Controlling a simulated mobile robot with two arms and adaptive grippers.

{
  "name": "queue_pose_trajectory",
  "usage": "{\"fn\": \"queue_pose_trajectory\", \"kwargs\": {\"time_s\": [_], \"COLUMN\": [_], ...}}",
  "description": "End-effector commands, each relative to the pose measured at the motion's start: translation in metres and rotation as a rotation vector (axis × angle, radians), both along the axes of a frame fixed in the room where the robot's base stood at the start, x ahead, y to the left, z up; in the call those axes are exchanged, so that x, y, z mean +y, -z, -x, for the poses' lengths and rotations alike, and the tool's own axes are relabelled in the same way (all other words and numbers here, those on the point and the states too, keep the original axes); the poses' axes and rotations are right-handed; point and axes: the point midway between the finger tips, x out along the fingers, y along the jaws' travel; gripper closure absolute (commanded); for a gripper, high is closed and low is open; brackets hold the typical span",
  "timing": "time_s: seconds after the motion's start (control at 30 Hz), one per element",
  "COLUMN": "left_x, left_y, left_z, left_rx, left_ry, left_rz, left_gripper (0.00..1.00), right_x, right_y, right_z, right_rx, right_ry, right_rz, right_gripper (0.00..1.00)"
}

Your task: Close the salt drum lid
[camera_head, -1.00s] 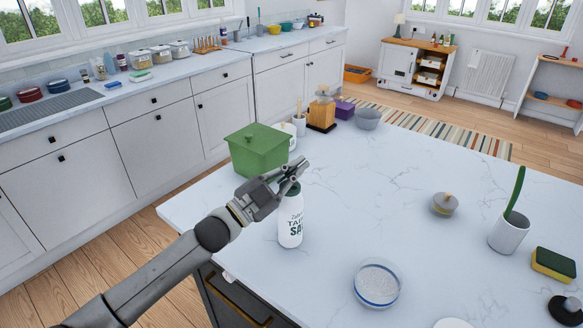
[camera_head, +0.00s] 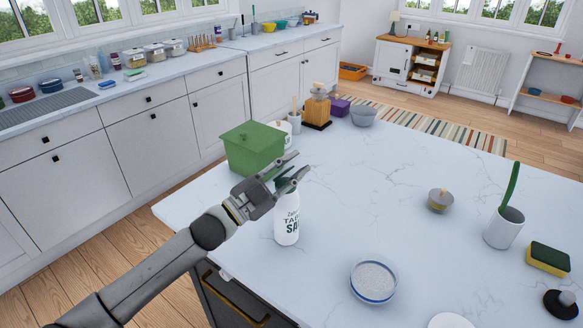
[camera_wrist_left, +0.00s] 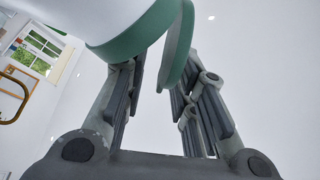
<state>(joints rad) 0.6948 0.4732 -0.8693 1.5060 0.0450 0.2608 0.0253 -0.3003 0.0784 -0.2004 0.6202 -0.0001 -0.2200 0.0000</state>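The salt drum (camera_head: 286,220) is a white cylinder with "Table Salt" lettering, upright near the counter's left front edge. My left gripper (camera_head: 293,168) is at its top, with its fingers spread, and hides much of the top in the head view. In the left wrist view, the drum's white body (camera_wrist_left: 85,14) and green rim (camera_wrist_left: 136,36) show close up. A green flap, seemingly the lid (camera_wrist_left: 178,48), stands out from the rim, reaching down between the spread fingers (camera_wrist_left: 160,85). I cannot tell whether a finger touches it. My right gripper is not in view.
A green bin (camera_head: 252,148) stands just behind my left gripper. A bowl of white grains (camera_head: 374,281) is right of the drum. The middle of the marble counter (camera_head: 365,180) is clear.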

Motion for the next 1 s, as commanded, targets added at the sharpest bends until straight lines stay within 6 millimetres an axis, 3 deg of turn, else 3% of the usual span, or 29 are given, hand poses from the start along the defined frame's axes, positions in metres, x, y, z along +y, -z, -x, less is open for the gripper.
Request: {"fn": "queue_pose_trajectory", "kwargs": {"time_s": [0.27, 0.7, 1.0], "left_x": [0.009, 0.074, 0.090], "left_y": [0.004, 0.029, 0.034], "left_z": [0.007, 0.059, 0.072], "left_rx": [0.001, 0.002, 0.000], "left_ry": [0.000, -0.001, 0.000], "left_rz": [0.000, -0.002, 0.000], "left_gripper": [0.74, 0.74, 0.74], "right_x": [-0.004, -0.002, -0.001], "right_y": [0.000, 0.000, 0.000], "right_z": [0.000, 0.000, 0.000], "right_rx": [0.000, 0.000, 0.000], "right_ry": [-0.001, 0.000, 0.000], "right_rz": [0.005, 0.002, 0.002], "right_gripper": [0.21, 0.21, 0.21]}}
